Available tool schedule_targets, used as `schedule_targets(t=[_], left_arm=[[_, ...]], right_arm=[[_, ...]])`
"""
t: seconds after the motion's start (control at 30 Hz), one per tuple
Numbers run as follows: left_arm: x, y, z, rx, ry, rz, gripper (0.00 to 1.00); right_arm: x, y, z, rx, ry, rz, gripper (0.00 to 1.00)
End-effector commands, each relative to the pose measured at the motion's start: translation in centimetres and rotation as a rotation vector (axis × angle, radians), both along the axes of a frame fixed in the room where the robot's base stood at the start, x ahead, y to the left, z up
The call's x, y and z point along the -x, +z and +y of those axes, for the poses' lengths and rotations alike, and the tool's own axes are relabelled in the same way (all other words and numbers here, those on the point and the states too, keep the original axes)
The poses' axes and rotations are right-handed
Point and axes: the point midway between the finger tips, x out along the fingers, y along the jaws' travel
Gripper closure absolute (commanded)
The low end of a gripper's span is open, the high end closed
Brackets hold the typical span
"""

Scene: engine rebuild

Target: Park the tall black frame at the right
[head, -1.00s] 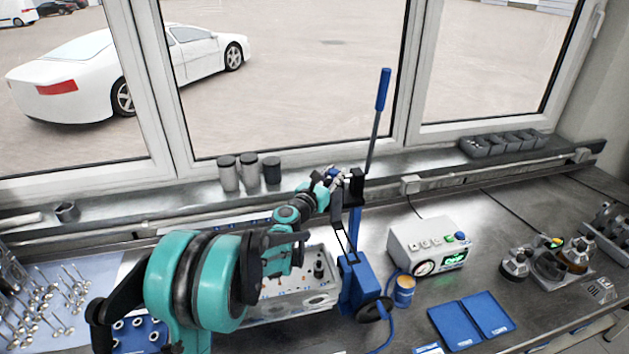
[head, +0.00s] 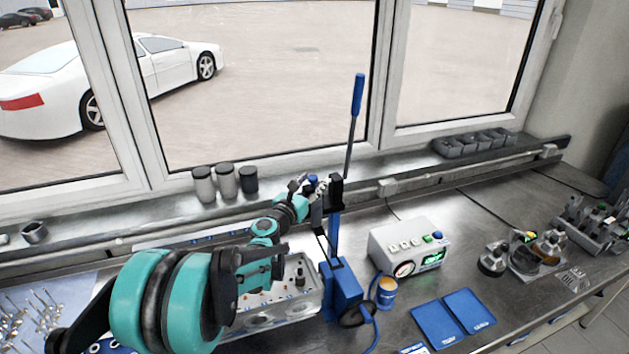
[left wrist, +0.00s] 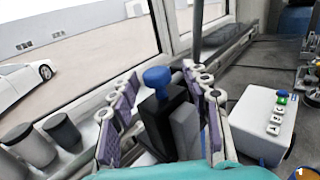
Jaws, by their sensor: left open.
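A tall stand tool with a blue base (head: 341,290), a blue post, a black head (head: 336,193) and a long lever with a blue grip (head: 358,95) stands upright at the right end of the grey cylinder head (head: 270,309). A thin black frame part hangs along its left side. My left gripper (head: 315,188) is open at the black head. In the left wrist view, its pads (left wrist: 160,108) stand on either side of a black block with a blue knob (left wrist: 157,76); contact is unclear. My right gripper is not in view.
Metal parts (head: 535,253) lie farther right. Bare bench lies behind the box. The window and ledge canisters (head: 226,181) are behind my arm.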

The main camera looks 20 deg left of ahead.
Motion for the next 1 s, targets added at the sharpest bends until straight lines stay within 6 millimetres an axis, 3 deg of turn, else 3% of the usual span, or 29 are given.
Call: schedule_targets(t=[0.2, 0.43, 0.6, 1.0], left_arm=[[4.8, 0.0, 0.6, 0.000, 0.001, 0.000, 0.52], [8.8, 0.0, 1.1, 0.000, -0.001, 0.000, 0.52], [10.0, 0.0, 1.3, 0.000, -0.001, 0.000, 0.52], [10.1, 0.0, 1.3, 0.000, -0.002, 0.000, 0.52]], right_arm=[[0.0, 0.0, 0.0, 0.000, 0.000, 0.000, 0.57], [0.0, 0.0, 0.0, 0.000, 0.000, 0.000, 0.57], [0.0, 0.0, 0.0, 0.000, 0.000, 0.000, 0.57], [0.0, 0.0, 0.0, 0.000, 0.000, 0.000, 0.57]])
